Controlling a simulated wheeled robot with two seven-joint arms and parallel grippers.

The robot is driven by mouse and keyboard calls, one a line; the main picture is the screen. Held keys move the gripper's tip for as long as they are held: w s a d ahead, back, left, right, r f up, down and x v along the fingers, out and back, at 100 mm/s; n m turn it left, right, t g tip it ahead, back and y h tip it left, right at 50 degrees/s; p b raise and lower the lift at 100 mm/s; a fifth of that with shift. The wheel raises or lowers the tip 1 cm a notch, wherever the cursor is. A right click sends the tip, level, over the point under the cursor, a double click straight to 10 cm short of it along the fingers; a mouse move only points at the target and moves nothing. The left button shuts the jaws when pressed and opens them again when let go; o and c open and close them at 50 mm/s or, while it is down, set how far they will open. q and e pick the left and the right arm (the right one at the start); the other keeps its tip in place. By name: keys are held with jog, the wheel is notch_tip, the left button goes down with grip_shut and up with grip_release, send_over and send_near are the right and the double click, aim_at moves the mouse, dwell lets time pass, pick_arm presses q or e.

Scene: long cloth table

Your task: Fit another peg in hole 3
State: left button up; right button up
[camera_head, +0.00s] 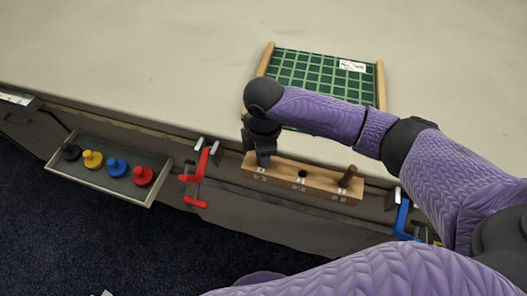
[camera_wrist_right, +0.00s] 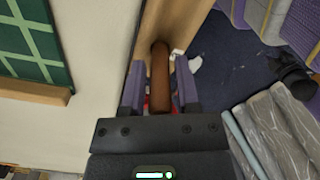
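The wooden block (camera_head: 321,187) with a row of labelled holes lies along the table's front edge; its labels are too small to read. A brown peg (camera_head: 347,176) stands, slightly tilted, at its right end. The middle hole (camera_head: 302,174) looks empty. My right gripper (camera_head: 262,159) points down over the block's left end and hides the hole there. In the wrist view, a brown peg (camera_wrist_right: 160,78) lies between the fingers of my right gripper (camera_wrist_right: 160,75), which look closed on it. How deep its far end sits is unclear. My left gripper is out of view.
A green gridded board (camera_head: 310,68) with wooden sides lies behind the block. A red clamp (camera_head: 199,174) is left of the block, a blue clamp (camera_head: 402,218) right. A tray (camera_head: 103,185) with several coloured knobbed pieces hangs at the left. The cloth table (camera_head: 150,60) is clear at back left.

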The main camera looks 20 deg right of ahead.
notch_tip(320, 180, up, 11)
jog(key=p, duration=0.3)
jog(key=shift+f+p, duration=0.1)
jog(key=shift+p, duration=0.25)
jog(key=shift+r, duration=0.4)
